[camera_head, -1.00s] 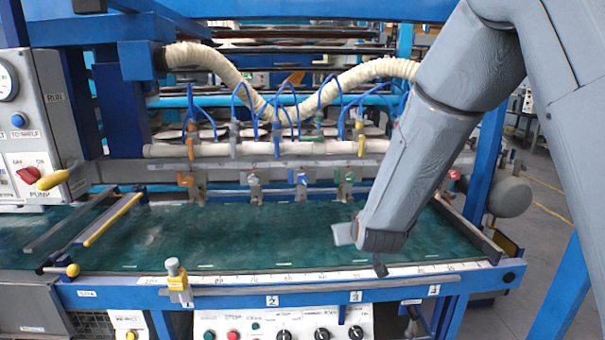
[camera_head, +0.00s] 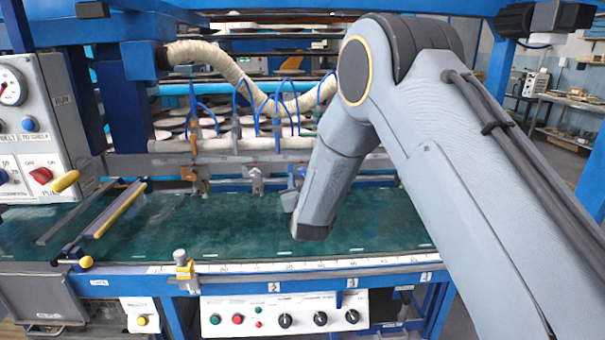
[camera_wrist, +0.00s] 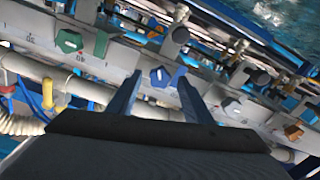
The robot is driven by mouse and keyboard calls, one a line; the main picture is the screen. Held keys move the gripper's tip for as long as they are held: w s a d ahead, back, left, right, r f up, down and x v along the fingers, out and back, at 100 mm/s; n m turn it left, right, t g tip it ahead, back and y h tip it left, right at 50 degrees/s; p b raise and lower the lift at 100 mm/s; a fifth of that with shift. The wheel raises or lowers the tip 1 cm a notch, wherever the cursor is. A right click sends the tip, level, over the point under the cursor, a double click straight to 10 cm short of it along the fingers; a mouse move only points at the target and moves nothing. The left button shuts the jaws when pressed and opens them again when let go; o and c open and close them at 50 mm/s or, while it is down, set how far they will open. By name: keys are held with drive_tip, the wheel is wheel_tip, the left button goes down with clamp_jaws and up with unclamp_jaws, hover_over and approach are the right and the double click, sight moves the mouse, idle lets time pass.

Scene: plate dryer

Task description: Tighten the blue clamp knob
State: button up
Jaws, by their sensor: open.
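The blue clamp knob (camera_wrist: 160,77) sits on the grey rail in the wrist view, showing between my two open fingers. In the head view the blue knob (camera_head: 297,172) is small and partly hidden by my gripper (camera_head: 289,199). My gripper (camera_wrist: 158,84) is open, with one finger on each side of the knob in the picture. Whether the fingers reach around it or stop short of it, I cannot tell. Nothing is held.
A green knob (camera_wrist: 68,41), a grey knob (camera_wrist: 232,106) and an orange knob (camera_wrist: 293,132) sit along the same rail. Blue hoses (camera_head: 242,100) hang above it. The green bed (camera_head: 230,225) in front is mostly clear.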

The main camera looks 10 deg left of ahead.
drive_tip(key=shift+w+a, duration=0.2)
drive_tip(key=shift+w, duration=0.45)
drive_tip(key=c, duration=1.1)
drive_tip(key=shift+o, duration=0.2)
